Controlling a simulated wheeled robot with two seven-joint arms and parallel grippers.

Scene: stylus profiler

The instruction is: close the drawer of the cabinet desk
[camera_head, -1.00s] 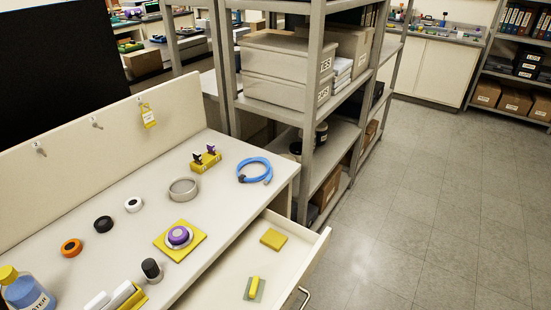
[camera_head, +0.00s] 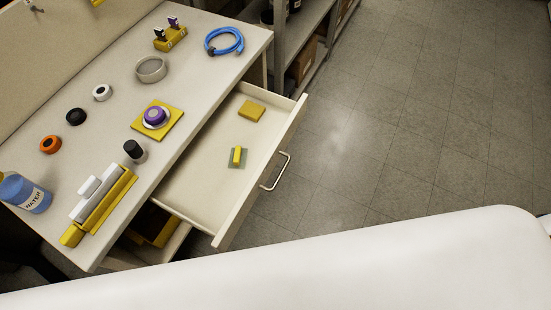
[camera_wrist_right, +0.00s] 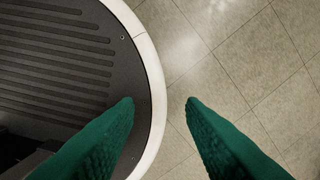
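The cabinet desk (camera_head: 205,58) stands at the left in the head view. Its upper drawer (camera_head: 190,185) is pulled well out to the right, with a metal bar handle (camera_head: 276,172) on its front. A yellow block (camera_head: 251,110) and a small yellow piece on a green pad (camera_head: 238,158) lie in the drawer. My right gripper (camera_wrist_right: 160,102) is open and empty in the right wrist view, above the floor and the rim of my round base. Neither gripper shows in the head view, and the drawer is not in the wrist view.
On the desk top are a water bottle (camera_head: 24,193), a blue cable coil (camera_head: 224,41), a grey ring (camera_head: 151,69) and a purple round piece on a yellow plate (camera_head: 157,119). A shelf rack (camera_head: 300,40) stands behind the desk. The tiled floor (camera_head: 410,120) right of the drawer is clear.

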